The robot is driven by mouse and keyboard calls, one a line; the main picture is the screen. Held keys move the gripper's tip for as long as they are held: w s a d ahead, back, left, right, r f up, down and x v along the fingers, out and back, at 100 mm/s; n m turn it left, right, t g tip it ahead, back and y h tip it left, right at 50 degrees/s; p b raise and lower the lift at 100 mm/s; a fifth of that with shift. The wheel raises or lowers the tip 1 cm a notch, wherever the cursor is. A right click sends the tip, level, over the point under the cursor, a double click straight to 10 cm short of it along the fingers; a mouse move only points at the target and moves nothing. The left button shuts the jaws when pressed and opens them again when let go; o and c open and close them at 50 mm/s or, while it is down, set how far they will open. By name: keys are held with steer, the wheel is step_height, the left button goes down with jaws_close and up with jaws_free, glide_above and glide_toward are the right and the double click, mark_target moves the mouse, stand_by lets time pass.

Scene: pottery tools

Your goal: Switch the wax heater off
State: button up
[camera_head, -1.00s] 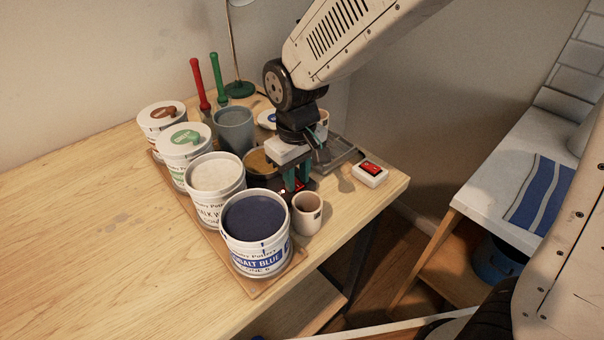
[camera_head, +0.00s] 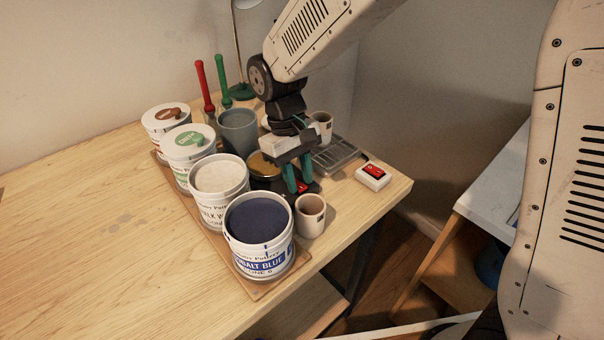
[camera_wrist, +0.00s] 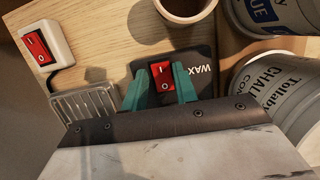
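The wax heater is a dark pot of amber wax (camera_head: 262,166) with a dark base marked WAX (camera_wrist: 203,71). Its red rocker switch (camera_wrist: 161,76), marked I and O, sits on that base. It also shows in the head view (camera_head: 302,187), partly hidden by my fingers. My gripper (camera_head: 299,188) points down over the base. In the wrist view its teal fingers (camera_wrist: 161,88) stand apart, one on each side of the switch, with nothing held. I cannot tell whether they touch it or which side of the rocker is pressed.
A second red switch on a white box (camera_head: 373,176) lies near the table's right edge, beside a metal grille (camera_head: 338,156). A cup (camera_head: 310,217) stands close in front of the heater base. Several glaze buckets (camera_head: 258,232) line the left. The table's left is clear.

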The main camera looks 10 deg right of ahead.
mark_target(305, 189)
steer(key=shift+o, duration=0.8)
steer(key=v, duration=0.7)
steer(key=shift+r, duration=0.4)
steer(key=shift+f, duration=0.1)
steer(key=s+d, duration=0.2)
steer(key=shift+s+d+f, duration=0.15)
steer(key=shift+s+f, duration=0.1)
steer(key=shift+s, duration=0.1)
steer(key=s+d+r+m+t+y, duration=0.1)
steer(key=s+d+r+m+t, duration=0.1)
steer(key=s+d, duration=0.7)
steer(key=s+d+r+m+t, duration=0.1)
steer(key=s+d+r+m, duration=0.3)
steer(key=s+d, duration=0.5)
steer(key=shift+s+d+r+m+t+y, duration=0.2)
steer(key=shift+d+r+m+t+y, duration=0.2)
steer(key=shift+d, duration=0.8)
